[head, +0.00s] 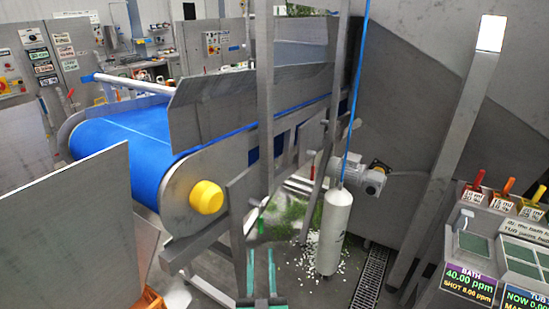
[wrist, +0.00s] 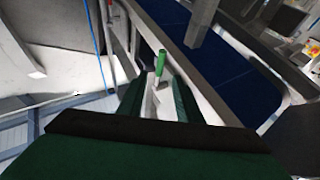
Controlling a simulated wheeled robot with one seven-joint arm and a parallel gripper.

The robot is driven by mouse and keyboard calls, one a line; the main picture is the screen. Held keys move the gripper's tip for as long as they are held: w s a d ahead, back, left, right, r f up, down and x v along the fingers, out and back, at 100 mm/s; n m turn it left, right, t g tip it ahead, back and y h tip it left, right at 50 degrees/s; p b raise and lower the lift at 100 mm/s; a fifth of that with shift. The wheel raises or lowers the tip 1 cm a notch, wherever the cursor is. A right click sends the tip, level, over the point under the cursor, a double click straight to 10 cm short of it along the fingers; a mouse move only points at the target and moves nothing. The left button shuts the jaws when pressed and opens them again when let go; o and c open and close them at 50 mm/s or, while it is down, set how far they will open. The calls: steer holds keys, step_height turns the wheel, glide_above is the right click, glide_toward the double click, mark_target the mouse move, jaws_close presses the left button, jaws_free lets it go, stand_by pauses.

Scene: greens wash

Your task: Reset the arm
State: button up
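My gripper (head: 261,255) shows at the bottom middle of the head view, its two teal fingers pointing up and standing apart. In the wrist view my gripper (wrist: 158,88) has a clear gap between its dark green fingers. A small green handle (wrist: 160,64) on a pale grey base shows in that gap, seemingly beyond the fingertips. I see nothing gripped. Most of my arm is out of the head view.
A blue conveyor belt (head: 120,145) with a yellow end cap (head: 206,197) is at left. A white cylinder (head: 335,232) hangs on a blue line at centre right. A control panel (head: 500,250) with coloured levers is at right. Metal posts (head: 265,100) stand near centre.

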steer(key=s+d+f+m+g+h, duration=0.1)
steer(key=s+f+g, duration=0.1)
steer(key=s+f, duration=0.6)
steer(key=s+f+g, duration=0.1)
steer(key=s+f, duration=0.2)
steer(key=s, duration=0.8)
steer(key=s+d+g, duration=0.2)
steer(key=s, duration=0.8)
steer(key=s+d+g+h, duration=0.1)
steer(key=s+d+g, duration=0.1)
steer(key=s, duration=0.8)
steer(key=shift+s+d+f, duration=0.3)
steer(key=shift+s, duration=0.1)
